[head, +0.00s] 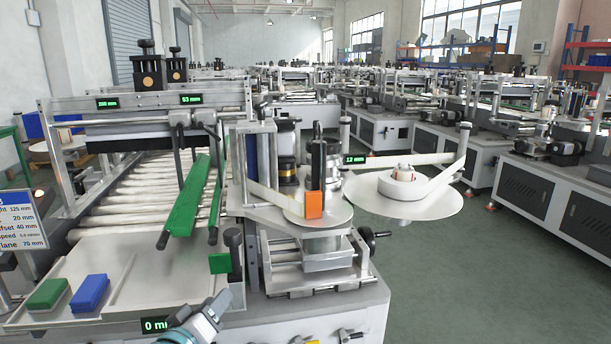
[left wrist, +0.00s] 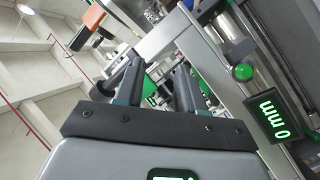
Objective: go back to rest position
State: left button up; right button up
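My left gripper (head: 208,316) shows at the bottom edge of the head view, in front of the near labelling machine (head: 345,300) and close to its "0 mm" display (head: 155,325). Only its grey and teal end part shows there. In the left wrist view my left gripper (left wrist: 158,72) has its two dark fingers apart, with nothing between them. A green knob (left wrist: 243,72) and the "0 mm" display (left wrist: 277,115) are to the right of the fingers in that view. My right gripper is not in view.
A green block (head: 48,293) and a blue block (head: 90,293) lie on the machine's pale tray (head: 125,268). A green bar (head: 188,197) slants above the rollers. A label disc (head: 405,205) juts out at the right. The floor (head: 475,280) beyond is clear.

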pick_arm(q)
jog(key=s+d+f+g+b, duration=0.1)
jog(key=s+f+g, duration=0.2)
jog(key=f, duration=0.7)
jog(key=s+d+f+m+g+b, duration=0.15)
jog(key=s+f, duration=0.25)
jog(key=f, duration=0.5)
jog(key=s+f+g+b, duration=0.1)
jog(key=s+f+g, duration=0.25)
jog(key=f, duration=0.65)
jog(key=s+d+f+m+g+b, duration=0.1)
jog(key=s+d+f+g+b, duration=0.2)
jog(key=s+f+g, duration=1)
jog(key=s+r+t+p, duration=0.2)
jog(key=s+r+p, duration=0.1)
jog(key=r+p, duration=0.4)
jog(key=s+r+t+p, duration=0.3)
jog(key=r+p, duration=0.5)
jog(key=p, duration=0.3)
jog(key=shift+s+d, duration=0.2)
jog(key=shift+s, duration=0.45)
jog(key=shift+m, duration=0.25)
